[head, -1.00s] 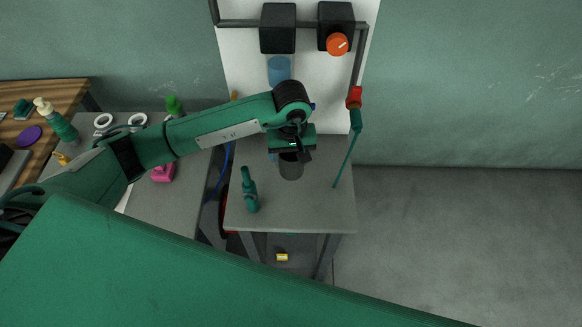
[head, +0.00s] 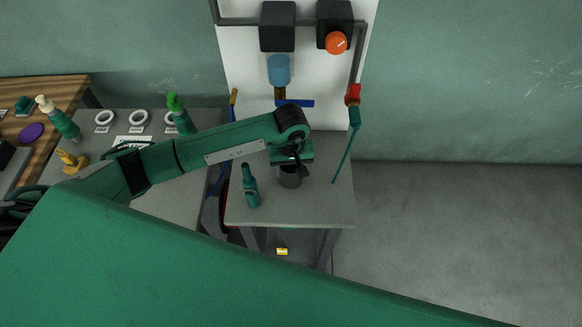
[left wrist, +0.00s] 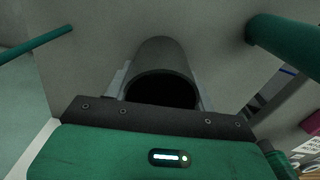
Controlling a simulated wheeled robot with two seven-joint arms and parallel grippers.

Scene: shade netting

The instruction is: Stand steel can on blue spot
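The steel can (head: 290,180) is a dark grey open cylinder over the grey table, below my left gripper (head: 290,166) in the head view. In the left wrist view the can (left wrist: 163,65) sits between the two finger pads of the gripper (left wrist: 163,95), which appear to close on its sides. Its dark open mouth faces that camera. Whether its base touches the table is hard to tell. My right gripper is not in view.
A thin teal rod (head: 344,158) with a red part leans at the right. Behind are a blue cylinder (head: 279,70) and a blue bar (head: 295,103). The table's front right (head: 320,208) is clear.

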